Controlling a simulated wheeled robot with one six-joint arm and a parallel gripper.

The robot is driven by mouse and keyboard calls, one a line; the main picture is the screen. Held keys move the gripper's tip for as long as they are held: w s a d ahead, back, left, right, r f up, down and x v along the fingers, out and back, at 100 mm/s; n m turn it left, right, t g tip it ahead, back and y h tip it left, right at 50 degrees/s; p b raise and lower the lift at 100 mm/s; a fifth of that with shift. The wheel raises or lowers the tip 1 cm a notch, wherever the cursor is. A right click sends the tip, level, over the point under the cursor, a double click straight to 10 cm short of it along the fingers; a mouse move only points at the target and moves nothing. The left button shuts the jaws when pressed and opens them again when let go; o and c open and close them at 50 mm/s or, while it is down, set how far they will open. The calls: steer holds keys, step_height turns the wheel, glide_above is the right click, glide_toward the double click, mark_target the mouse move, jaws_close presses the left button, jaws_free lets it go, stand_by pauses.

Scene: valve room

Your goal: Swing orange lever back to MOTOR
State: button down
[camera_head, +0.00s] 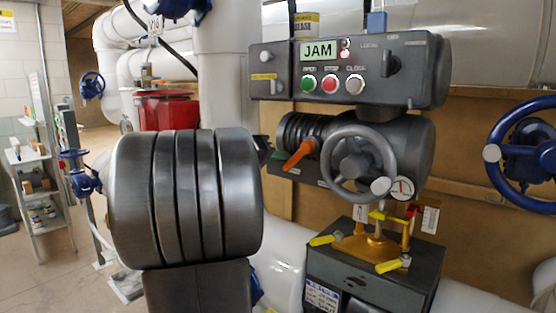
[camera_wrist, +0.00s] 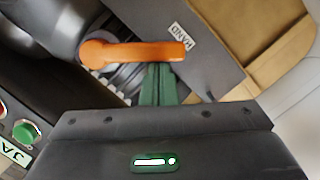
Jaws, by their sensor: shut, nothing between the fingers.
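The orange lever (camera_head: 298,156) sits on the dark valve actuator, left of the grey handwheel (camera_head: 350,165). In the head view its free end points down and left. In the wrist view the orange lever (camera_wrist: 140,50) lies across the picture, its free end beside a white label reading HAND (camera_wrist: 182,37). No MOTOR label is readable. My gripper (camera_wrist: 158,80) is shut and empty, its green fingertips right below the lever's outer half; I cannot tell whether they touch it. In the head view my gripper (camera_head: 264,150) shows only partly, left of the lever, behind my arm.
Above the lever is a control box (camera_head: 350,72) with a JAM display (camera_head: 318,50) and green, red and white buttons. A dark box with yellow-handled valves (camera_head: 378,250) stands below right. A blue handwheel (camera_head: 525,155) is at far right.

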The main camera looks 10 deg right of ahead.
mark_target(288, 168)
steer(key=b, duration=0.1)
steer(key=f+n, duration=0.1)
steer(key=f+n+b, duration=0.1)
steer(key=shift+s+d+h+b, duration=0.25)
steer(key=shift+s+h+b, duration=0.05)
steer(key=shift+b, duration=0.05)
steer(key=shift+s+d+f+n+b, duration=0.25)
steer(key=shift+f+n+b, duration=0.1)
steer(key=shift+n+b, duration=0.4)
steer(key=n+b, duration=0.1)
steer(key=s+d+f+n+h+b, duration=0.1)
steer(key=n+b, duration=0.1)
steer(key=shift+s, duration=0.25)
steer(key=shift+s+d+b, duration=0.15)
steer(key=shift+d+b, duration=0.05)
steer(key=shift+b, duration=0.15)
steer(key=shift+s, duration=0.1)
